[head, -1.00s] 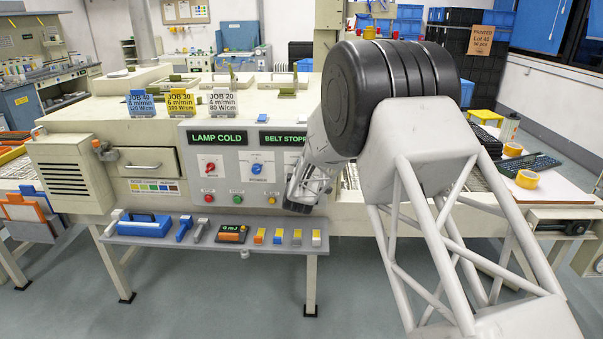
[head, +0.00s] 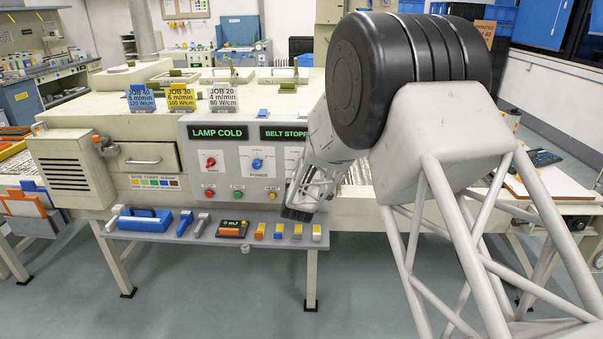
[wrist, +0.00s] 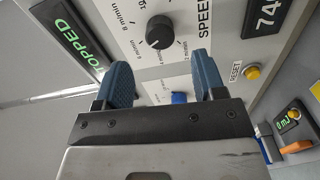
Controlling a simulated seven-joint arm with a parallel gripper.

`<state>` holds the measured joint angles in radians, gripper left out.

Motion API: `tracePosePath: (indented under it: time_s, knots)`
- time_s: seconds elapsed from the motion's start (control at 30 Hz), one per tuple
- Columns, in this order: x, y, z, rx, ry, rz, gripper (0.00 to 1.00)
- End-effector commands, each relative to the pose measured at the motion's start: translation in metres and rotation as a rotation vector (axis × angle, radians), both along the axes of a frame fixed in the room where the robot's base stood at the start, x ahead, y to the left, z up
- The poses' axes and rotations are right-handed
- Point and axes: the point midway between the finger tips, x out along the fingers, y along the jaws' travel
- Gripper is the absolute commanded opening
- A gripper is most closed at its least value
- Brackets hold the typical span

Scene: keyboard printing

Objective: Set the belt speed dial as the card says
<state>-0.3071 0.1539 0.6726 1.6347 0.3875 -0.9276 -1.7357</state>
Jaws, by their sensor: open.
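The black belt speed dial (wrist: 160,32) shows in the wrist view beside the word SPEED, with m/min marks around it. My arm hides the dial in the head view. My gripper (wrist: 160,64) is open, its two blue fingers spread below the dial in the picture, with nothing between them. In the head view my gripper (head: 298,213) hangs before the panel's right part. Three job cards stand on the machine: blue JOB 40, 8 m/min (head: 141,97); yellow JOB 30, 6 m/min (head: 181,97); white JOB 20, 4 m/min (head: 222,98).
The panel has a red dial (head: 210,161), a blue dial (head: 257,164) and several buttons. The displays read LAMP COLD (head: 217,133) and belt stopped (wrist: 70,37). A yellow RESET button (wrist: 252,72) is right of my fingers. A shelf (head: 215,238) with tools juts out below.

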Motion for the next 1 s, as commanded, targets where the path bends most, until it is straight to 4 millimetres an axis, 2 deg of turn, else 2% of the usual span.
tracePosePath:
  time_s: [0.23,1.0]
  knots:
    - [-0.0118,0.0001,0.0002,0.000,0.000,0.000,0.64]
    - [-0.0120,0.0002,0.0003,0.000,-0.001,0.001,0.64]
